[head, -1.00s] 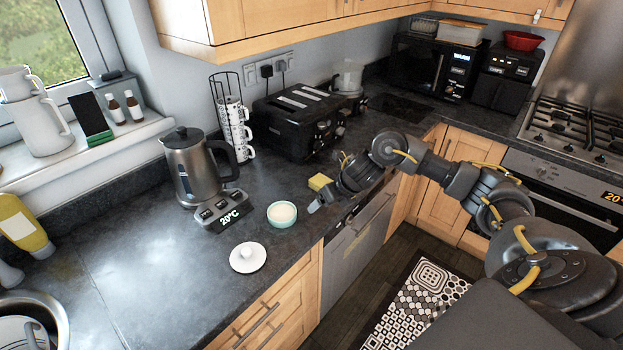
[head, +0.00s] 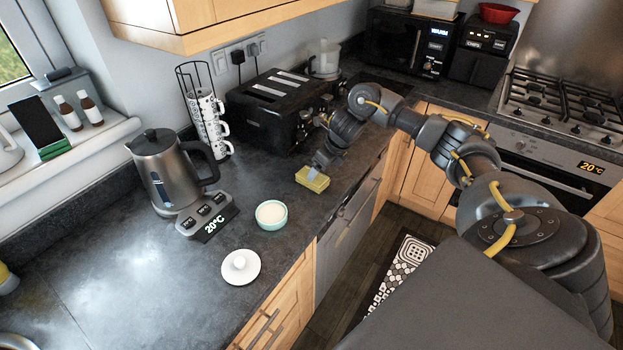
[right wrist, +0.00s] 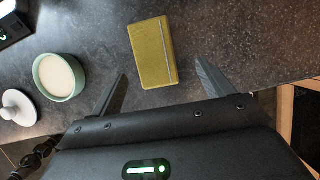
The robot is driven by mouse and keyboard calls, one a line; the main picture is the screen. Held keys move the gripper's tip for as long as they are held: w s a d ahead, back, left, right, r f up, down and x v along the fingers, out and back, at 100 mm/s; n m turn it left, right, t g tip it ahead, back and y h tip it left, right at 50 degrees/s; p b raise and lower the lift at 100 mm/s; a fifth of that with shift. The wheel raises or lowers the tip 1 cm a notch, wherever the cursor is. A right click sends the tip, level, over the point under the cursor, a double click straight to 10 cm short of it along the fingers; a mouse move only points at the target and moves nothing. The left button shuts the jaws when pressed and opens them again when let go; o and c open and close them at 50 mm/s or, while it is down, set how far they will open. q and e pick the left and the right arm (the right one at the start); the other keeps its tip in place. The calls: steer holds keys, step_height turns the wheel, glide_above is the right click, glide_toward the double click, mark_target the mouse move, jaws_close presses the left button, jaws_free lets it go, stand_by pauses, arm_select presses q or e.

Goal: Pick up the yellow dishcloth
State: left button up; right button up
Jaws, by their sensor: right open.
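The yellow dishcloth (head: 313,180) is a small yellow block-like pad lying on the dark worktop, in front of the toaster. In the right wrist view the dishcloth (right wrist: 153,52) lies flat between and just beyond the fingertips. My right gripper (head: 317,167) is right at the dishcloth in the head view. In the right wrist view my right gripper (right wrist: 160,78) is open, with one finger toward each side of the dishcloth and nothing held. My left gripper is not in view.
A green bowl (head: 271,215) and a white lid (head: 241,267) stand nearby on the worktop. A kettle (head: 170,172) on its base, a mug rack (head: 208,117) and a black toaster (head: 278,108) stand behind. The worktop's front edge is close to the dishcloth.

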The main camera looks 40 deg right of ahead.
steer(key=shift+s+d, duration=0.1)
steer(key=shift+s, duration=0.05)
steer(key=p+x, duration=0.1)
steer(key=x, duration=0.1)
steer(key=a+p+x, duration=0.1)
steer(key=x, duration=0.1)
steer(key=shift+w+f+p, duration=0.25)
steer(key=shift+p, duration=0.05)
steer(key=shift+f, duration=0.25)
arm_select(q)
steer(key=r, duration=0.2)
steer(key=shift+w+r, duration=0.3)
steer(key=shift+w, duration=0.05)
arm_select(e)
steer(key=shift+c, duration=0.4)
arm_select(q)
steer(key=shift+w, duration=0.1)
arm_select(e)
steer(key=c, duration=1)
